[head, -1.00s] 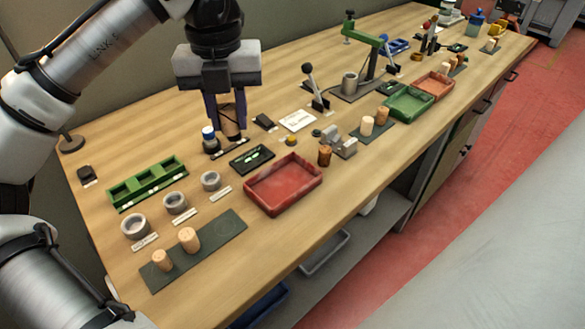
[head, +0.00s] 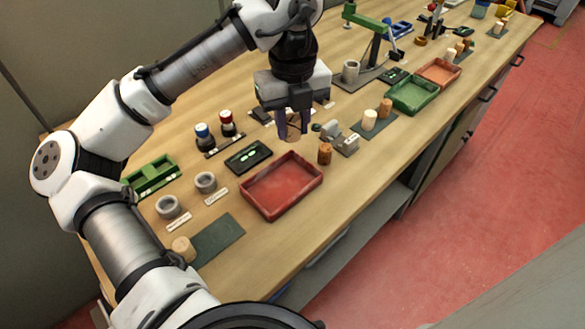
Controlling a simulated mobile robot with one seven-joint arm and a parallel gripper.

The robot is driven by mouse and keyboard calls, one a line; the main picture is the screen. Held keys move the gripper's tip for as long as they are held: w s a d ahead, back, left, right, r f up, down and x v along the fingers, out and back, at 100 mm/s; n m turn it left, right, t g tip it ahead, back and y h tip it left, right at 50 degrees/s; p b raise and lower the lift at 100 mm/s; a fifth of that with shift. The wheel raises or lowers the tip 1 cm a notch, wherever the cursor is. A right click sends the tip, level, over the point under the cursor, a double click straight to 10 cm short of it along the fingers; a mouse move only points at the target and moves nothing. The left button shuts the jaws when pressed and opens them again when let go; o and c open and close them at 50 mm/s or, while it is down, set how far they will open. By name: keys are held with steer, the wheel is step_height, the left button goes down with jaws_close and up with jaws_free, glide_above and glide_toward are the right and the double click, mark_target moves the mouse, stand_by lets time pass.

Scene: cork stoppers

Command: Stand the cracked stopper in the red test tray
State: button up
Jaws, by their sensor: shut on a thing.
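The red test tray (head: 282,186) lies in the middle of the bench, and its floor is empty. My gripper (head: 292,132) points down behind the tray's back right edge, above the bench. It is shut on a brownish stopper (head: 292,137), of which only a small part shows between the fingers. No crack can be made out at this size. Another brown stopper (head: 325,153) stands on the bench just right of the tray.
A pale stopper (head: 183,248) stands by the dark mat (head: 222,240) at front left, partly behind my arm. Grey rings (head: 205,181), a black tray (head: 248,156) and capped bottles (head: 227,123) are left of the tray. A green tray (head: 414,95) lies to the right.

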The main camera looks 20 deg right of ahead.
mark_target(293, 180)
step_height(293, 180, down, 12)
steer(key=shift+f+p, duration=0.15)
steer(key=shift+p, duration=0.15)
steer(key=shift+f, duration=0.2)
steer(key=o, duration=0.9)
steer(key=shift+r, duration=0.1)
step_height(293, 180, up, 12)
steer(key=shift+r+b, duration=0.15)
steer(key=shift+b, duration=0.45)
